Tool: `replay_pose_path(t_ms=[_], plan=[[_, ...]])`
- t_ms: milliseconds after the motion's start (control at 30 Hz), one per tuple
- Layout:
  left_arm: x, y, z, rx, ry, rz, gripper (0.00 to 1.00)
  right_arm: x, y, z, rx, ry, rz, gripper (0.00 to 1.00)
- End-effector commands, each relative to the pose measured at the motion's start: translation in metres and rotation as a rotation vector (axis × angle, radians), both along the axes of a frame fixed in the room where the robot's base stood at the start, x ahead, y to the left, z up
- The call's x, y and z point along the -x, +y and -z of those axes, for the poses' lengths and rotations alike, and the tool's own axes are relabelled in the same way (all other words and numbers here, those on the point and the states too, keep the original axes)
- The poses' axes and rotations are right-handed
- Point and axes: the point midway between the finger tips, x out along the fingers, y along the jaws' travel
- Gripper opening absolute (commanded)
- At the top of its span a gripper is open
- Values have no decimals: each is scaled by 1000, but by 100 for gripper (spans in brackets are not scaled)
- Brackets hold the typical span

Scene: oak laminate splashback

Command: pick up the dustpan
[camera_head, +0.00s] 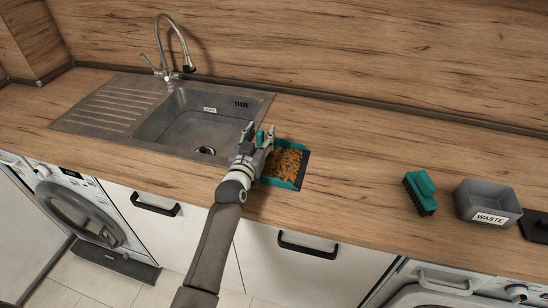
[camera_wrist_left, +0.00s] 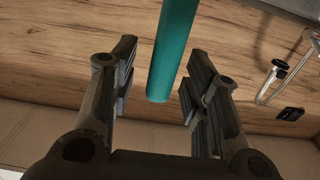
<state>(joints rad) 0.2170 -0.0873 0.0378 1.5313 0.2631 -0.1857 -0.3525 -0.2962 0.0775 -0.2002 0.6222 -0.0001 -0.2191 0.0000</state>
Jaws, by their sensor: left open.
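The teal dustpan (camera_head: 281,184) lies on the worktop just right of the sink, holding orange and dark crumbs. Its teal handle (camera_head: 260,138) shows at my left gripper (camera_head: 257,136). In the left wrist view the handle (camera_wrist_left: 174,50) is a smooth teal bar reaching down between the two dark fingers. My left gripper is open, with a finger on each side of the handle and visible gaps to it. Part of the dustpan's left side is hidden behind the gripper. My right gripper is not in view.
The steel sink (camera_head: 180,125) with its tap (camera_head: 168,72) is to the left. A teal brush (camera_head: 421,192) and a grey bin labelled WASTE (camera_head: 488,201) stand to the right. A dark object (camera_head: 536,226) is at the right edge. Worktop between dustpan and brush is clear.

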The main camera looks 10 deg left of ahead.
Motion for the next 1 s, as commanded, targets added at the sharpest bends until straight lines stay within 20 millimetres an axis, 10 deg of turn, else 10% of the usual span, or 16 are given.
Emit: replay_pose_path(t_ms=[433, 1000], plan=[[0, 0, 0, 0, 0, 0, 0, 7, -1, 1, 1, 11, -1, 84], [-1, 1, -6, 0, -2, 0, 0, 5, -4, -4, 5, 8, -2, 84]])
